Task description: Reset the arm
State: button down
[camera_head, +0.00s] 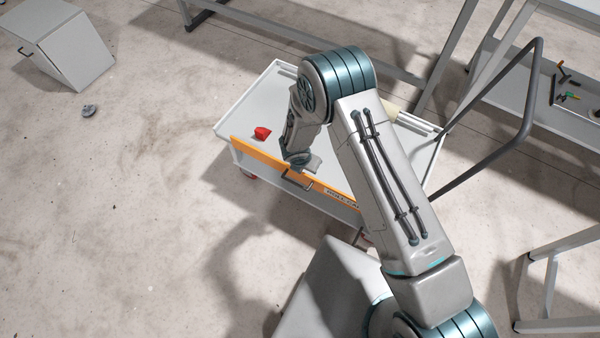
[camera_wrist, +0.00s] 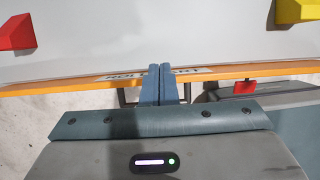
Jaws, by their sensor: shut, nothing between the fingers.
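My gripper shows in the wrist view (camera_wrist: 160,68) with its two blue-grey fingers side by side, shut and empty. The fingertips overlap the orange front edge of a white cart, across its printed label. In the head view my arm bends over the cart (camera_head: 252,112), and the wrist end (camera_head: 302,162) points down at the orange front edge (camera_head: 262,152). The fingertips are hard to make out there. My arm hides the middle of the cart top.
A red block (camera_head: 262,133) lies on the cart top; it also shows in the wrist view (camera_wrist: 15,33), with a yellow block (camera_wrist: 292,10) at right. A dark tube handle (camera_head: 527,100) rises at the cart's right. A grey box (camera_head: 65,45) stands far left. The left floor is mostly clear.

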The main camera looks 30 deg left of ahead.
jog(key=shift+w+r+p, duration=0.15)
jog(key=shift+r+p, duration=1.9)
jog(key=shift+r, duration=0.8)
